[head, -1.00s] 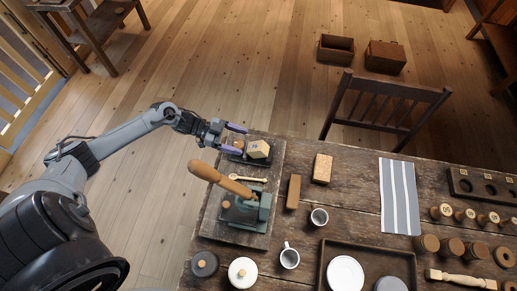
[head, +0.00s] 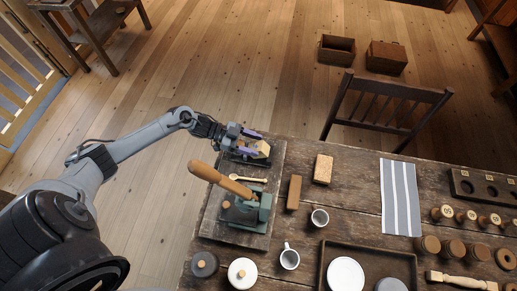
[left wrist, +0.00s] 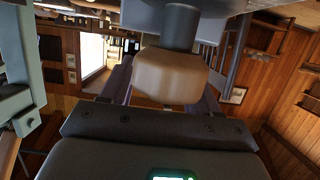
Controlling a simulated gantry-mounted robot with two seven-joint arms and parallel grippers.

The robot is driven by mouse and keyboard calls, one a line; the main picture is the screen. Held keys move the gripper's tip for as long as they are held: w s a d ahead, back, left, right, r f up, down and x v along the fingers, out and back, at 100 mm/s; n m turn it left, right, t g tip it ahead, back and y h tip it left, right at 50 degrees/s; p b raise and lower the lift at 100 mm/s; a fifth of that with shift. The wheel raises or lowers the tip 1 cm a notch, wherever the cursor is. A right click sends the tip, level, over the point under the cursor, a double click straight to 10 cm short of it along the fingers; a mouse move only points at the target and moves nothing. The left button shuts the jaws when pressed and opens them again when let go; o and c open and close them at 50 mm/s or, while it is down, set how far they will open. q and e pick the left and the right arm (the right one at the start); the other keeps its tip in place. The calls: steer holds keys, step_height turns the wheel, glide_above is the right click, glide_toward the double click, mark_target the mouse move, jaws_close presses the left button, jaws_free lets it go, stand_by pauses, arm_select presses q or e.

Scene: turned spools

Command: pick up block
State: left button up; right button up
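The pale yellow block (head: 264,148) sits on a dark fixture at the far end of a worn board. My left gripper (head: 256,143) has come in from the left, its purple fingers apart on either side of the block. In the left wrist view the beige block (left wrist: 170,76) shows between the two fingers, against a grey cylindrical post. Whether either finger touches it I cannot tell. My right gripper is not in view.
A green tool (head: 243,211) with a long wooden handle (head: 219,178) stands on the same board (head: 275,172), near a wooden spoon (head: 248,178). Right of the board lie a brown bar (head: 294,192) and a cork-coloured block (head: 323,169). A cup (head: 319,217) stands nearby.

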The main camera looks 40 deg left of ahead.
arm_select(q)
steer(key=c, duration=0.9)
steer(key=shift+r, duration=0.1)
